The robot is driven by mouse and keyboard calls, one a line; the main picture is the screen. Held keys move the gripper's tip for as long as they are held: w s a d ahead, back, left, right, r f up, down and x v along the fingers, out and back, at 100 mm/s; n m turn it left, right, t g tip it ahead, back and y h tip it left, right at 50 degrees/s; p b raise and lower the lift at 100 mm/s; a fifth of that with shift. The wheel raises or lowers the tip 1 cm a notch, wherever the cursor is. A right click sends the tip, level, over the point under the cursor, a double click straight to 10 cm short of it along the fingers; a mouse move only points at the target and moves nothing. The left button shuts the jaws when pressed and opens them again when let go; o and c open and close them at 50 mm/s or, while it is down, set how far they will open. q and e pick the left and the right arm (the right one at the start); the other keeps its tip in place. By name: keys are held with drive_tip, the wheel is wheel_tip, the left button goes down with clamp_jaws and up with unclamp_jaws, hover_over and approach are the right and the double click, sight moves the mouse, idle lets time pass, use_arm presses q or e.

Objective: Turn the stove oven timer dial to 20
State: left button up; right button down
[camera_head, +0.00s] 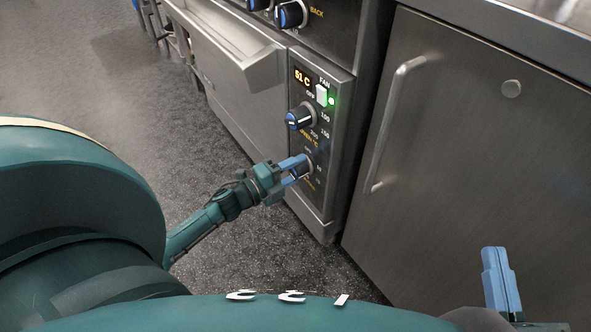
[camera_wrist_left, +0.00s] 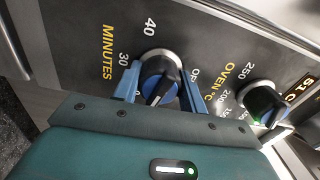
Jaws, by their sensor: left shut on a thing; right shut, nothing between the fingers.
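The timer dial (camera_wrist_left: 160,80) is a black knob with a blue face and a white pointer line, on the stove's dark control panel. The word MINUTES and the numbers 30 and 40 show beside it in the left wrist view. My left gripper (camera_head: 297,167) is shut on this dial, one blue finger on each side of it, as the left wrist view shows (camera_wrist_left: 160,90). The pointer is at the lower part of the dial; the marks there are hidden by my gripper. My right gripper (camera_head: 501,280) is shut and empty at the lower right, away from the panel.
The oven temperature dial (camera_head: 300,117) sits above the timer dial, under a lit display (camera_head: 302,77) and a green-lit fan switch (camera_head: 322,95). The oven door handle (camera_head: 235,50) juts out at left. A steel cabinet door (camera_head: 480,150) stands to the right.

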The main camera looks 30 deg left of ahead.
use_arm(q)
drive_tip(key=shift+m+b, duration=0.3)
drive_tip(key=shift+m, duration=1.2)
use_arm(e)
drive_tip(key=shift+w+r+n+t+y, duration=0.2)
drive_tip(key=shift+r+n+t+y, duration=0.15)
drive_tip(key=shift+r, duration=0.3)
use_arm(q)
drive_tip(key=shift+m, duration=0.3)
drive_tip(key=o, duration=1)
drive_tip(key=shift+c, duration=0.2)
drive_tip(key=p+v, duration=0.3)
drive_tip(key=v, duration=1)
use_arm(e)
drive_tip(key=shift+s+d+f+g+h, duration=0.2)
drive_tip(key=shift+f+g+h, duration=0.25)
drive_tip(key=shift+f+h, duration=0.15)
use_arm(q)
drive_tip(key=shift+s, duration=0.1)
